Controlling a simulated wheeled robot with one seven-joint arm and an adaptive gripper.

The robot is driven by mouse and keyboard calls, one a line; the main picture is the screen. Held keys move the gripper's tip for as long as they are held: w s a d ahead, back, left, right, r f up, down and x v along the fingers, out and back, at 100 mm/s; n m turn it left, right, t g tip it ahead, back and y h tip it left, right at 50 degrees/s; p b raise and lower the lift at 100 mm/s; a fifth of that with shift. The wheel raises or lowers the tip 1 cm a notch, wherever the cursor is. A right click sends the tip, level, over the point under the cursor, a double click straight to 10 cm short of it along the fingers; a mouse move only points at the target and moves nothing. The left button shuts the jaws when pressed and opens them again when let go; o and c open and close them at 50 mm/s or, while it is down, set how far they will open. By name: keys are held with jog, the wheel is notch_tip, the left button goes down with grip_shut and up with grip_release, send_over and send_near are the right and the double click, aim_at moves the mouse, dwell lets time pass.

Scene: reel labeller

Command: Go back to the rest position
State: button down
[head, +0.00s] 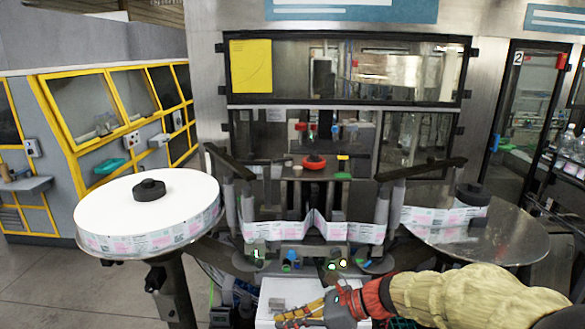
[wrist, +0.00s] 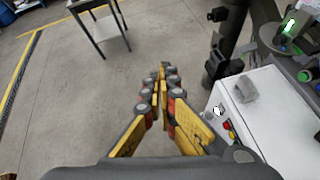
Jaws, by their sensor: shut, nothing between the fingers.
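My gripper (head: 283,319) reaches in from the lower right of the head view, in front of the labelling machine and over the white cabinet (head: 268,289). In the wrist view my gripper (wrist: 162,72) points away over the floor, its yellow fingers closed together with nothing between them. The white cabinet stands to its right there (wrist: 283,112), with a small grey block (wrist: 245,88) on top and coloured buttons (wrist: 229,127) near its edge. I cannot tell whether the gripper touches the cabinet.
A large label reel (head: 120,192) stands left of the machine. A steel disc (head: 515,235) with a smaller label roll (head: 440,216) is at the right. A label web (head: 345,232) spans the front. Grey floor (head: 100,285) is open at left; a small table (wrist: 100,28) stands farther off.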

jog(key=s+d+r+n+t+h+b, duration=0.2)
jog(key=s+d+n+h, duration=0.9)
jog(key=s+d+n, duration=0.9)
jog(key=shift+s+d+r+n+t+h, duration=0.2)
jog(key=shift+s+r+n+t+h, duration=0.15)
jog(key=shift+r+n+t, duration=0.4)
